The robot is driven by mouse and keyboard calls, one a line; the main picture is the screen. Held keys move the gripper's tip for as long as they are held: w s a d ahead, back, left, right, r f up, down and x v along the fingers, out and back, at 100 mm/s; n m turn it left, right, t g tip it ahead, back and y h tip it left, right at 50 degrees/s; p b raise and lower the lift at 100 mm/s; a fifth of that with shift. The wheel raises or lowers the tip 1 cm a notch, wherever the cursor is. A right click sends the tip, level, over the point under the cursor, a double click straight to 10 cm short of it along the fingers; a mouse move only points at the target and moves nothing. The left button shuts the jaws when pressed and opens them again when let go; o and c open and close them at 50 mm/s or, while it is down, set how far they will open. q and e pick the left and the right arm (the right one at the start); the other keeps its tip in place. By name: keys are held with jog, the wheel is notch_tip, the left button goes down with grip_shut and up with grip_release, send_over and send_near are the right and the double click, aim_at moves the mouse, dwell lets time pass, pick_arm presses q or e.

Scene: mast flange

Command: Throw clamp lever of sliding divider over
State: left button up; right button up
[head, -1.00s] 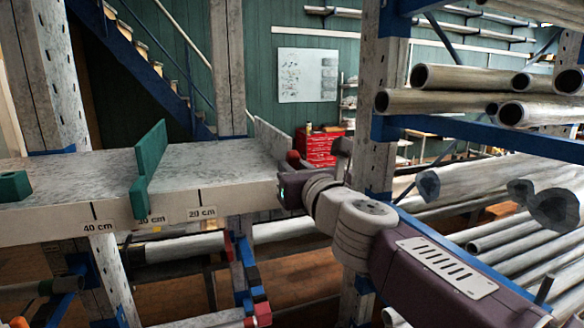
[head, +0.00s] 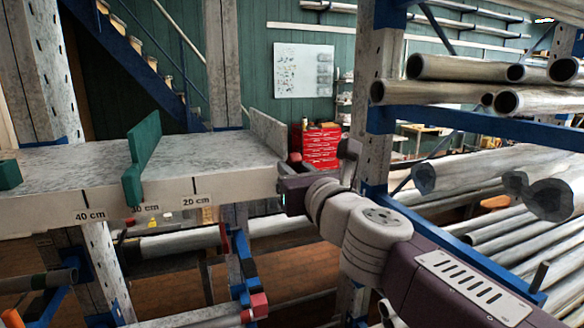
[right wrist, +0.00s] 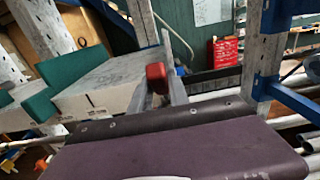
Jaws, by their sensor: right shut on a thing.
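A long pale shelf board (head: 100,195) with cm marks on its front edge carries a green upright divider (head: 143,160) near the 30 cm mark. A pale upright plate (head: 268,133) stands at its right end. A red-ended lever (head: 294,157) shows beside that end. My right gripper (head: 288,180) is at the same corner, its dark body partly hiding the contact. In the right wrist view the red end (right wrist: 156,78) stands upright just beyond my gripper, and the gripper is shut on the lever. My left gripper is not in view.
A blue and grey rack post (head: 368,100) stands close to the right of my right wrist. Racks of metal tubes (head: 450,92) fill the right side. A red tool cabinet (head: 321,147) and blue stairs (head: 140,65) are farther back.

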jog(key=shift+s+f, duration=0.15)
jog(key=shift+f, duration=0.1)
jog(key=shift+s+d+f+b, duration=0.2)
jog(key=shift+s+f+b, duration=0.35)
jog(key=shift+f+b, duration=0.25)
jog(key=o, duration=0.9)
